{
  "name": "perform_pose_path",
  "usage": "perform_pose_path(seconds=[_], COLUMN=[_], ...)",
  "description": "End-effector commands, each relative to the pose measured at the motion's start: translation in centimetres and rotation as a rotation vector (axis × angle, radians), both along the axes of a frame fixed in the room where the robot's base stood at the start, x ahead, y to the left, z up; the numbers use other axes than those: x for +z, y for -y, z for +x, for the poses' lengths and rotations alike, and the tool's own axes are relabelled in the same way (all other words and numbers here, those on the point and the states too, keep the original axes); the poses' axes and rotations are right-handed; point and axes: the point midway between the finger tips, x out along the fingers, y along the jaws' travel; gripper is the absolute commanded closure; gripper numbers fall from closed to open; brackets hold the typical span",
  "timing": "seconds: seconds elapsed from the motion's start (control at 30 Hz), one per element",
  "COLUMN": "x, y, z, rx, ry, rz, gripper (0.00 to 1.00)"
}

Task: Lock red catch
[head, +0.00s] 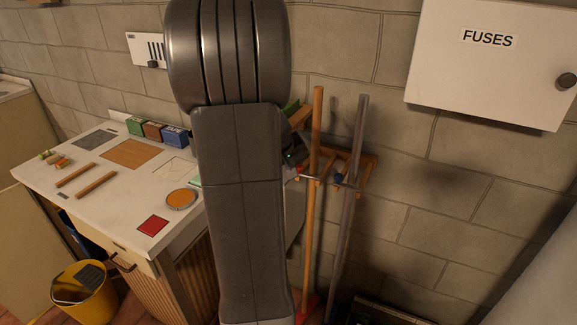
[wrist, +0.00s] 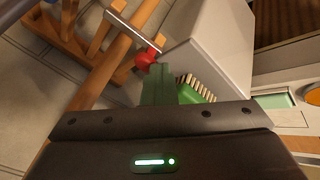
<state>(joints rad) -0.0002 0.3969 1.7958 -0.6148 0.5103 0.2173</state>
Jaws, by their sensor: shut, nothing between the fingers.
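The red catch (wrist: 146,58) shows as a small red knob by a metal bar on the wooden rack, near the upper middle of the wrist view. In the head view a little of the red catch (head: 299,170) shows beside my gripper (head: 291,157), which is mostly hidden behind my arm. In the wrist view, my gripper (wrist: 160,78) shows as dark green fingers, closed together and empty. Their tips are just below the red knob; I cannot tell whether they touch it. A blue catch (head: 338,178) sits farther right on the rack.
A wooden pole (head: 316,140) and a grey pole (head: 355,150) stand at the rack. A pale box (wrist: 218,45) and green bristled brush (wrist: 193,94) are close to my fingers. The worktop (head: 105,205) lies left; a fuse box (head: 480,85) hangs right.

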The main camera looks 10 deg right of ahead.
Motion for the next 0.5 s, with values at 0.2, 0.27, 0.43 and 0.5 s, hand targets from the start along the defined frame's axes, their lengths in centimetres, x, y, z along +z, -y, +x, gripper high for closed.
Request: perform_pose_path(seconds=[0.2,0.27,0.43,0.5], x=[-0.29,-0.22,-0.19,-0.18], y=[0.60,0.59,0.59,0.58], z=[1.07,1.07,1.13,1.10], rx=[-0.002,-0.002,-0.001,0.000], ry=[-0.002,-0.002,-0.001,0.000], rz=[-0.001,-0.001,-0.001,-0.001], gripper=[1.00,1.00,1.00,1.00])
